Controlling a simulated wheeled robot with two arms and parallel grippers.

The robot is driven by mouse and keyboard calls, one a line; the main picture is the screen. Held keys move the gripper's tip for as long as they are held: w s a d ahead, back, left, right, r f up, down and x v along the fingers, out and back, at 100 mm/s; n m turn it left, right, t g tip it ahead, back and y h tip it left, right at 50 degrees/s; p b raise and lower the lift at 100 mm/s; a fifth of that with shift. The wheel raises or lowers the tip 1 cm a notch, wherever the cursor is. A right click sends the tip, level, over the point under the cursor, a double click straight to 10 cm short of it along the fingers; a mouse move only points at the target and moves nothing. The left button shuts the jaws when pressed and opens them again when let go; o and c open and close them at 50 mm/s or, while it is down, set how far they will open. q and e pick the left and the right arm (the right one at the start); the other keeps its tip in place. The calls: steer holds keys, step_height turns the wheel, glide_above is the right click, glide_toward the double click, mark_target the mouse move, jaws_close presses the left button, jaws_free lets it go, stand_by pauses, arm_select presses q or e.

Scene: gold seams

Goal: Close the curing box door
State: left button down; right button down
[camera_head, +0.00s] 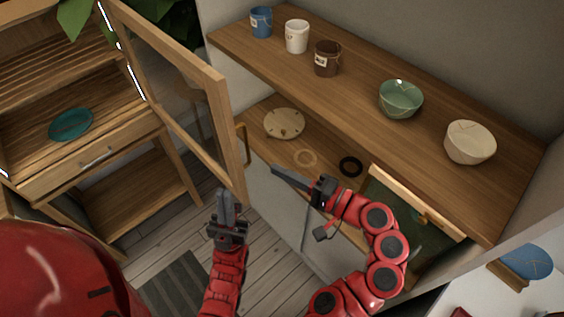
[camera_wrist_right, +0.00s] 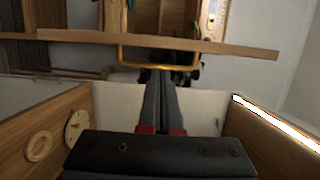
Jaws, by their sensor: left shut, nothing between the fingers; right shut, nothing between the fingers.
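The curing box (camera_head: 108,78) is the wooden cabinet at the left in the head view, with a teal dish (camera_head: 71,124) on its shelf. Its glazed wooden door (camera_head: 222,105) stands open, swung out to the right. A brass handle (camera_head: 243,146) is on the door's right side. In the right wrist view the door (camera_wrist_right: 225,47) crosses the top, with its handle (camera_wrist_right: 123,56) below. My right gripper (camera_head: 274,169) is shut and empty, just right of the handle; I cannot tell whether they touch. My left gripper (camera_head: 227,191) is shut and empty, below the door's lower corner.
A wooden shelf unit (camera_head: 350,95) stands to the right, carrying mugs and bowls on top. Below are a round disc (camera_head: 284,123), a pale ring (camera_head: 305,157) and a black ring (camera_head: 350,166). Floor (camera_head: 275,245) shows between my arms.

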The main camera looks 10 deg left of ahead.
steer(key=p+x, duration=0.3)
steer(key=x, duration=0.5)
